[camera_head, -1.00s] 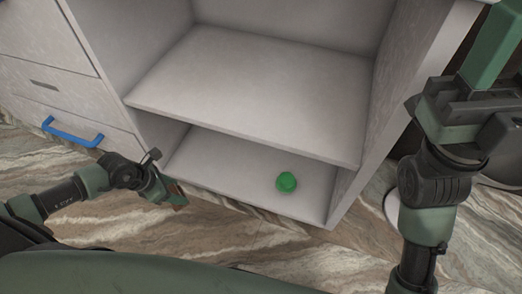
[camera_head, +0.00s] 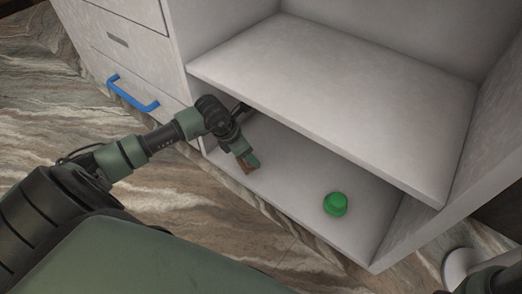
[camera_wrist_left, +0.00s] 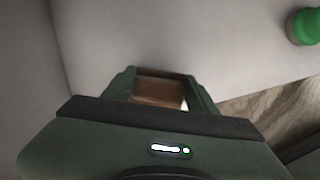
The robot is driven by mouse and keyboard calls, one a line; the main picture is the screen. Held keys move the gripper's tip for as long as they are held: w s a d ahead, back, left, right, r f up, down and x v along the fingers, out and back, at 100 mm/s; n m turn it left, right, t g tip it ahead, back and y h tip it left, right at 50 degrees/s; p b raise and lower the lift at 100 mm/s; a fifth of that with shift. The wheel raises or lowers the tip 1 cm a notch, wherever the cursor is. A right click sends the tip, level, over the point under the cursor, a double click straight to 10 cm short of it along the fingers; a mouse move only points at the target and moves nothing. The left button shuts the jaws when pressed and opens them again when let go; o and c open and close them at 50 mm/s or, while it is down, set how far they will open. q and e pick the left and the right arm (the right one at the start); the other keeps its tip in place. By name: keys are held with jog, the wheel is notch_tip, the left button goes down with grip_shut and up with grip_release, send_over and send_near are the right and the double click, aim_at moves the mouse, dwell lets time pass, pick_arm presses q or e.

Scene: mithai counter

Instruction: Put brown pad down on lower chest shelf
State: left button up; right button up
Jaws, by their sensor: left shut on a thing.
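My left gripper (camera_head: 249,164) reaches into the open lower compartment of the white chest, just over the left part of its lower shelf (camera_head: 290,190). It is shut on the brown pad (camera_head: 246,167). In the left wrist view the brown pad (camera_wrist_left: 159,92) shows between the two green fingers, above the pale shelf surface. I cannot tell whether the pad touches the shelf. My right gripper is not in view; only a bit of my right arm shows at the lower right corner of the head view.
A green round object (camera_head: 336,204) stands on the lower shelf to the right of my left gripper. The upper shelf (camera_head: 350,85) hangs over the compartment. Drawers with a blue handle (camera_head: 133,93) are at the left. Bare shelf lies between gripper and green object.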

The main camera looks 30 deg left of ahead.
pick_arm(q)
jog(key=shift+w+d+b, duration=0.3)
jog(key=shift+w+d, duration=0.05)
jog(key=shift+w, duration=0.3)
jog(key=w, duration=0.1)
jog(key=w+d+b, duration=0.1)
jog(key=b, duration=0.1)
jog(key=shift+w+d+f, duration=0.15)
jog(key=shift+w+d, duration=0.1)
jog(key=shift+w, duration=0.15)
jog(key=shift+s+a+f+b, duration=0.15)
jog(key=shift+s+f+b, duration=0.05)
jog(key=shift+f+b, duration=0.45)
jog(key=shift+r, duration=0.1)
jog(key=o, duration=1.3)
